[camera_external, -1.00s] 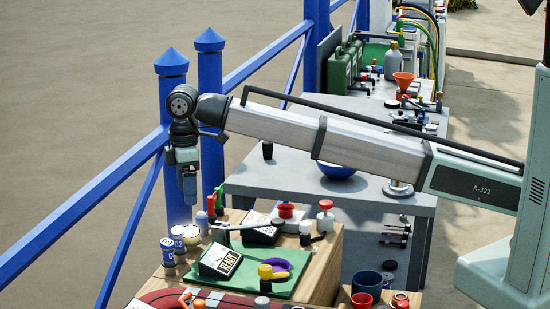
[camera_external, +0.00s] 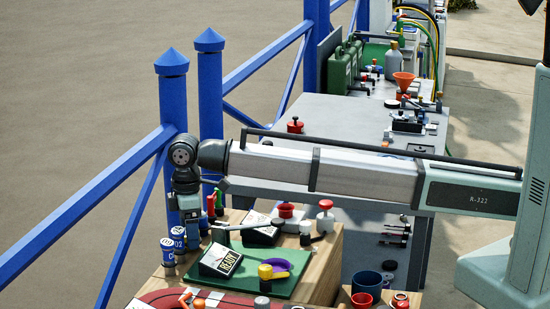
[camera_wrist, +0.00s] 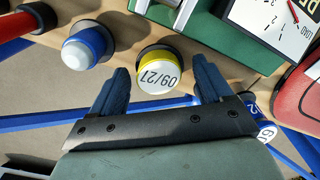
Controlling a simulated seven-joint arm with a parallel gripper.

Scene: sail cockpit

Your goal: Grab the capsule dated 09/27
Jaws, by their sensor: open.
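The capsule dated 09/27 (camera_wrist: 158,76) has a white top with dark print and a yellow band. It stands in a dark ring at the edge of the wooden bench top in the wrist view. My gripper (camera_wrist: 160,64) is open, with its blue fingers on either side of the capsule in the picture. I cannot tell whether the fingertips are level with it. In the external view my gripper (camera_external: 190,238) points down at the bench's left edge and largely hides this capsule.
A blue capsule with a whitish top (camera_wrist: 86,46) stands left of the dated one. Blue-and-white cylinders (camera_external: 168,251) stand near my gripper in the external view. Blue railing (camera_external: 80,222) runs behind the bench.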

